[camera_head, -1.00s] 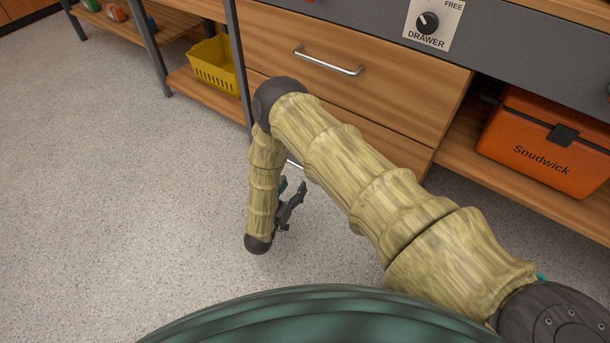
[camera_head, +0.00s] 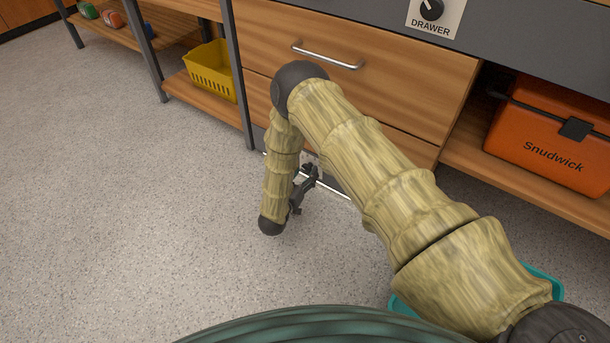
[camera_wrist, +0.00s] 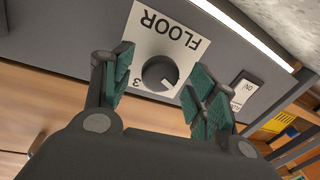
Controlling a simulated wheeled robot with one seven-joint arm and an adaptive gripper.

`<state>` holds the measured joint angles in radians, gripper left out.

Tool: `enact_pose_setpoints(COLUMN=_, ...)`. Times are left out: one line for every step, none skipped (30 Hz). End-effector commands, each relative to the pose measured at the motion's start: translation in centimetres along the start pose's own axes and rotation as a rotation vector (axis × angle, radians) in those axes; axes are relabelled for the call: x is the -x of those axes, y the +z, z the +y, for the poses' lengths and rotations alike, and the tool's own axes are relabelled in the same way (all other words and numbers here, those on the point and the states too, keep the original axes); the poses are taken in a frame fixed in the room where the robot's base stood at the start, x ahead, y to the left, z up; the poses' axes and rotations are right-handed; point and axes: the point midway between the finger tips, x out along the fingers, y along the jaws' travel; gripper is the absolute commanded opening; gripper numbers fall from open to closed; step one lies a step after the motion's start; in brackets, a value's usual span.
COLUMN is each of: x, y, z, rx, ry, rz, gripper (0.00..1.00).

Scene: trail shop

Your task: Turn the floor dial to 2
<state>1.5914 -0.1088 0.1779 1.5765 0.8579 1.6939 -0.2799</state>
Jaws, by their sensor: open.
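The floor dial (camera_wrist: 160,73) is a dark round knob on a white plate marked FLOOR, upside down in the wrist view. A 3 shows beside the knob; the other numbers are hidden or unclear, and I cannot read the setting for sure. In the head view my gripper (camera_head: 304,189) is low by the cabinet's base, and the floor dial cannot be made out there.
A white rocker switch (camera_wrist: 245,90) is right of the dial. Above are wooden drawers with a metal handle (camera_head: 327,56) and the DRAWER dial (camera_head: 431,9). An orange case (camera_head: 550,140) and a yellow basket (camera_head: 213,71) sit on low shelves. Open floor lies left.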

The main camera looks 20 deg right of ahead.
Motion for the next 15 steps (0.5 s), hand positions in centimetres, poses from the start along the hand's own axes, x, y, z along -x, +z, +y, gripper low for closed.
enact_pose_setpoints(x=-0.31, y=0.08, z=-0.01, rx=0.000, ry=0.000, rz=0.001, gripper=0.58)
enact_pose_setpoints(x=-0.44, y=0.05, z=-0.01, rx=0.000, ry=0.000, rz=0.001, gripper=0.58)
enact_pose_setpoints(x=-0.57, y=0.01, z=0.00, rx=0.000, ry=0.000, rz=0.001, gripper=0.58)
enact_pose_setpoints(x=-0.63, y=-0.02, z=0.01, rx=0.000, ry=0.000, rz=0.001, gripper=0.58)
enact_pose_setpoints(x=-0.67, y=-0.04, z=0.01, rx=0.000, ry=0.000, rz=0.001, gripper=0.58)
enact_pose_setpoints(x=-0.70, y=-0.07, z=0.01, rx=0.000, ry=0.000, rz=0.001, gripper=0.58)
enact_pose_setpoints(x=-0.71, y=-0.08, z=0.01, rx=0.000, ry=0.000, rz=0.001, gripper=0.58)
enact_pose_setpoints(x=-0.71, y=-0.09, z=0.01, rx=0.000, ry=0.000, rz=0.001, gripper=0.58)
enact_pose_setpoints(x=-0.70, y=-0.09, z=0.01, rx=0.000, ry=0.000, rz=0.001, gripper=0.58)
enact_pose_setpoints(x=-0.70, y=-0.09, z=0.01, rx=0.000, ry=0.000, rz=0.001, gripper=0.58)
enact_pose_setpoints(x=-0.69, y=-0.09, z=0.01, rx=0.000, ry=0.000, rz=0.001, gripper=0.58)
enact_pose_setpoints(x=-0.69, y=-0.09, z=0.01, rx=0.000, ry=0.000, rz=0.001, gripper=0.58)
enact_pose_setpoints(x=-0.68, y=-0.08, z=0.01, rx=0.000, ry=0.000, rz=0.001, gripper=0.52)
enact_pose_setpoints(x=-0.68, y=-0.08, z=0.01, rx=0.000, ry=0.000, rz=0.001, gripper=0.47)
enact_pose_setpoints(x=-0.67, y=-0.08, z=0.01, rx=0.000, ry=0.000, rz=0.001, gripper=0.40)
